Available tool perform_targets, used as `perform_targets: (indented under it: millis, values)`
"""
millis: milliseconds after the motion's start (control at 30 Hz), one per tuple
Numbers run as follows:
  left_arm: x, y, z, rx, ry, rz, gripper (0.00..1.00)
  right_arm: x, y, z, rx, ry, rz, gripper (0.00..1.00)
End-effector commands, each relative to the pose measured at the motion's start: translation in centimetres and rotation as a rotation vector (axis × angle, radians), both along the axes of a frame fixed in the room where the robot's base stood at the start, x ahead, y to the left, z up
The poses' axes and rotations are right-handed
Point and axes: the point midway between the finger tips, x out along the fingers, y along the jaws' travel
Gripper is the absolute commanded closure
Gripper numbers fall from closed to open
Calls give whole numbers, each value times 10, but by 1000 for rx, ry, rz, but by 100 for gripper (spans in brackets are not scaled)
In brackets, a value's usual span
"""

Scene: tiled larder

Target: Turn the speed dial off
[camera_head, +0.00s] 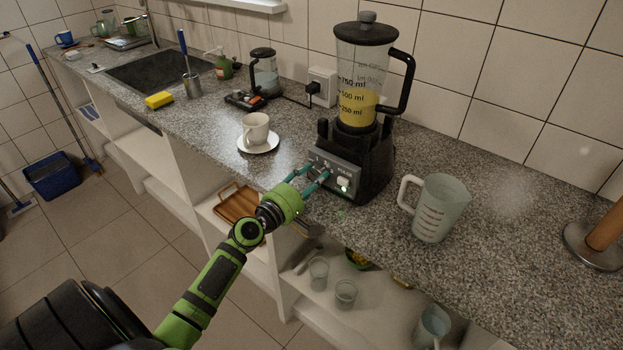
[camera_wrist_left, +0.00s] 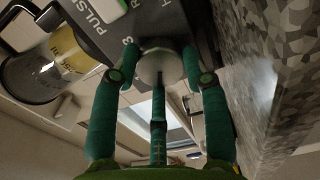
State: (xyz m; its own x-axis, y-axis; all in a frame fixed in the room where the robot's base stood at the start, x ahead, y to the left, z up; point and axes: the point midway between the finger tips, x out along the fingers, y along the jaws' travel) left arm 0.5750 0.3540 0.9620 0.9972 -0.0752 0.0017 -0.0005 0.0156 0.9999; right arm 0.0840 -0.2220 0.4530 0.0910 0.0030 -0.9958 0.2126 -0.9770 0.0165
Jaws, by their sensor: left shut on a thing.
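The blender (camera_head: 365,100) stands upright on the granite counter with yellow liquid in its jug and its black lid on. Its base has a grey control panel (camera_head: 340,170) with a lit pale switch (camera_head: 343,184). My left gripper (camera_head: 318,174) reaches the panel from the front. In the left wrist view its teal fingers are shut on the round speed dial (camera_wrist_left: 153,68), beside the panel's "PULSE" lettering. The dial's pointer setting cannot be read clearly. The blender jug (camera_wrist_left: 48,68) also shows there, at the upper left. My right gripper is not in view.
A white cup (camera_head: 256,128) on a saucer (camera_head: 258,148) stands left of the blender, and a measuring jug (camera_head: 438,208) stands to its right. A wall socket (camera_head: 321,87) with a black plug is behind. Open shelves below hold a wooden tray (camera_head: 237,203) and glasses.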

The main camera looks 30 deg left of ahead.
Motion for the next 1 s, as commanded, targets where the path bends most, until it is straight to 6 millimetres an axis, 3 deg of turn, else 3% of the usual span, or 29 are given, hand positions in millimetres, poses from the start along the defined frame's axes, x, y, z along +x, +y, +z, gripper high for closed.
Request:
perform_targets:
  millis: [233,267,300,733,1000]
  values:
    - [-1,-6,-6,-8,12,-13,88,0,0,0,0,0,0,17]
    - [-1,-6,-6,-8,12,-13,47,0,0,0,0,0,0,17]
    - [-1,-5,-6,-8,12,-13,31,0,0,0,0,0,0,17]
    - [-6,-2,-2,-2,5,-5,31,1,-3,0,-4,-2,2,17]
    - [-52,1,-3,-1,9,-6,31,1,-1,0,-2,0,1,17]
